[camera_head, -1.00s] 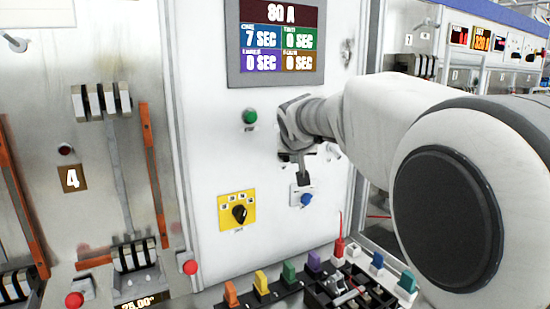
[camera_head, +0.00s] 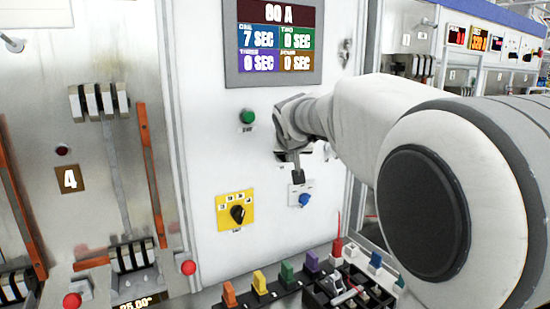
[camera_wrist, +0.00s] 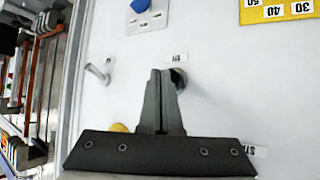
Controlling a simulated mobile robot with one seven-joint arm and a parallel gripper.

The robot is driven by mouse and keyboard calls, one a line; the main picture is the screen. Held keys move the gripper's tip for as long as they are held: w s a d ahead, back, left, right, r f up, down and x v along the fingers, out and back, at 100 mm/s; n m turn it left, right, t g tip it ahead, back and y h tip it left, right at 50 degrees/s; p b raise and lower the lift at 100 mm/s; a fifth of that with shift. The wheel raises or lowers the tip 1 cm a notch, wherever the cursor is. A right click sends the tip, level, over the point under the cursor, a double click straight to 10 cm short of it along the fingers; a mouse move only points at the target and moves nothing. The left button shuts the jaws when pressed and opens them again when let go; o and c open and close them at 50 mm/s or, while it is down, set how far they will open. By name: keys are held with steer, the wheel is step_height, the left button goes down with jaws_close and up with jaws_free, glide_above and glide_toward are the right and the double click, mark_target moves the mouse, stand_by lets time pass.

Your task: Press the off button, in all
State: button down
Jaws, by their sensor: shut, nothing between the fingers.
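My gripper (camera_head: 298,178) is shut and empty in front of the white panel (camera_head: 215,140), above a blue knob (camera_head: 304,200). In the wrist view its fingertips (camera_wrist: 162,75) are beside a dark round button (camera_wrist: 179,78), which they partly cover. A small label beside that button is too blurred to read surely, so I cannot tell that it is the off button. I cannot tell whether the fingers touch it. A green button (camera_head: 248,117) is to the left of my gripper in the head view. A yellow round part (camera_wrist: 118,128) is mostly hidden behind my gripper in the wrist view.
A display (camera_head: 275,42) is above the buttons. A yellow dial plate (camera_head: 236,210) is at lower left. A metal toggle (camera_wrist: 97,73) sticks out left of the fingers in the wrist view. Coloured connectors (camera_head: 287,271) stand along the bottom.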

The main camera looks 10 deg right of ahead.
steer(key=shift+w+a, duration=0.2)
steer(key=shift+w, duration=0.25)
stand_by(0.6)
steer(key=shift+s+d, duration=0.1)
steer(key=shift+s, duration=0.05)
steer(key=shift+s+d+b, duration=0.25)
steer(key=shift+s+b, duration=0.3)
steer(key=shift+s, duration=0.15)
steer(key=shift+s+d+b, duration=0.35)
steer(key=shift+s+b, duration=0.1)
steer(key=shift+s, duration=0.35)
steer(key=shift+s+d+b, duration=0.3)
steer(key=shift+s+b, duration=0.15)
steer(key=shift+s, duration=0.3)
steer(key=shift+s+d+b, duration=0.35)
steer(key=shift+s+b, duration=0.1)
steer(key=shift+s, duration=0.35)
